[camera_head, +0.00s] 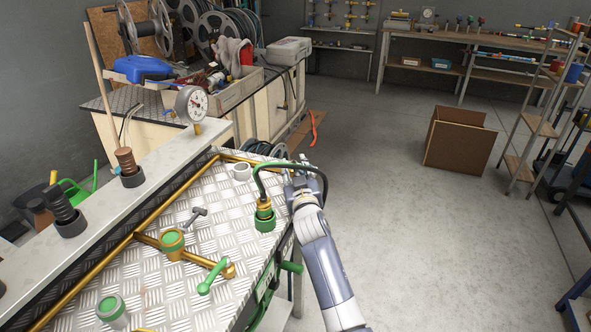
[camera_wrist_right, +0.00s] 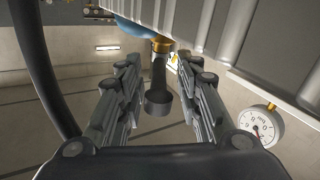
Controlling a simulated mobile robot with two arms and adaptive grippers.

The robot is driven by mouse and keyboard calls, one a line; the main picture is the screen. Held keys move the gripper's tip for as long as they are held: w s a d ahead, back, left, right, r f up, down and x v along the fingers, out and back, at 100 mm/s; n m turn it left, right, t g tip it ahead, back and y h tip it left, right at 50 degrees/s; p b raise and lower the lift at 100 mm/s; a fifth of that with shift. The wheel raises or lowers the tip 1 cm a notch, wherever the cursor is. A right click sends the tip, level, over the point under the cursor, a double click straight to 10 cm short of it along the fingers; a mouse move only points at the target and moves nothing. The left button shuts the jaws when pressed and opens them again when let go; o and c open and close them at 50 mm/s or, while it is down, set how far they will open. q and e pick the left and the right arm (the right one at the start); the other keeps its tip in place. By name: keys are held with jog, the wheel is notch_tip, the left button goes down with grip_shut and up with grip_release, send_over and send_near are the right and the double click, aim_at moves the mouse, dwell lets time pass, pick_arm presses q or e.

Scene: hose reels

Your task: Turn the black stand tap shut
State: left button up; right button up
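My right gripper (camera_head: 299,166) is at the bench's right edge in the head view, its arm rising from the bottom. In the right wrist view its fingers (camera_wrist_right: 160,97) are open and apart. A dark lever-like piece (camera_wrist_right: 157,88) with a brass collar (camera_wrist_right: 161,45) shows in the gap between them, without clear contact. It may be the black stand tap; I cannot pick that tap out for sure in the head view. My left gripper is not in view.
The checker-plate bench (camera_head: 155,285) carries brass pipes, a green-handled valve (camera_head: 213,276) and a grey T-shaped handle (camera_head: 195,215). A black hose (camera_head: 287,167) arches beside my right gripper. A gauge (camera_head: 191,103) stands behind. An open carton (camera_head: 458,140) sits on the clear floor.

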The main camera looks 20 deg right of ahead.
jog(key=v, duration=1.2)
